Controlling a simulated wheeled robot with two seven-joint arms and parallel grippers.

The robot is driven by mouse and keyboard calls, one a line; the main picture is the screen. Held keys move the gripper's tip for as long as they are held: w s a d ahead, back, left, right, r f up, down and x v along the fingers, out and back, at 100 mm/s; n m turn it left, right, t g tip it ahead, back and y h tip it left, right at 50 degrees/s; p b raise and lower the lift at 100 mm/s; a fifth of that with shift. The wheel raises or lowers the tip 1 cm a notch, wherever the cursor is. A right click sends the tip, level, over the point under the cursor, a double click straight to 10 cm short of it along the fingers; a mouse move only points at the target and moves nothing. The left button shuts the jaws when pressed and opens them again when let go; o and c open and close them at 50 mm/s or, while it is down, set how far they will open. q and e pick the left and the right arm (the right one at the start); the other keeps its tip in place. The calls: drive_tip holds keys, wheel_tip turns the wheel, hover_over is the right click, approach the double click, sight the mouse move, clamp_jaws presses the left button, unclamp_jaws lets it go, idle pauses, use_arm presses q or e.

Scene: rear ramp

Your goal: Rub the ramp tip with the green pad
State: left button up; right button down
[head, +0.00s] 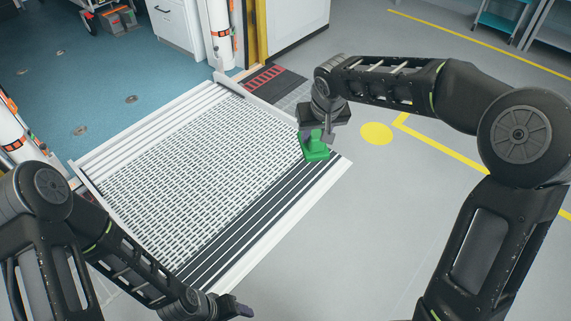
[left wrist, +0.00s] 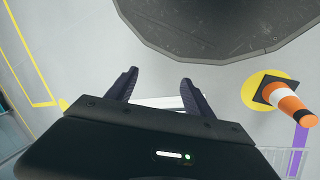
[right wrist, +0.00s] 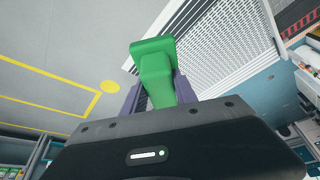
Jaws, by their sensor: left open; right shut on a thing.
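The ramp (head: 180,160) is a perforated white and grey panel that slopes from a blue floor down to the grey floor. Its tip (head: 300,205) is the pale edge beyond dark stripes, at the lower right. My right gripper (head: 326,132) is shut on the green pad (head: 315,149), at the tip's far right corner. Whether the pad touches the ramp I cannot tell. The pad (right wrist: 156,68) and ramp (right wrist: 220,45) also show in the right wrist view. My left gripper (left wrist: 157,88) is open and empty; in the head view it is at the bottom, near the tip's near end.
White posts with orange bands (head: 221,35) (head: 20,140) flank the ramp's upper end. A yellow disc (head: 376,133) and yellow lines mark the floor at right. An orange and white cone (left wrist: 288,103) shows in the left wrist view. The grey floor right of the ramp is clear.

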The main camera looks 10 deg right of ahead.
use_arm(q)
wheel_tip(320, 180, up, 13)
drive_tip(key=p, duration=1)
drive_tip(key=shift+f, duration=0.15)
use_arm(e)
drive_tip(key=v, duration=1.5)
use_arm(q)
drive_tip(key=shift+c, duration=0.4)
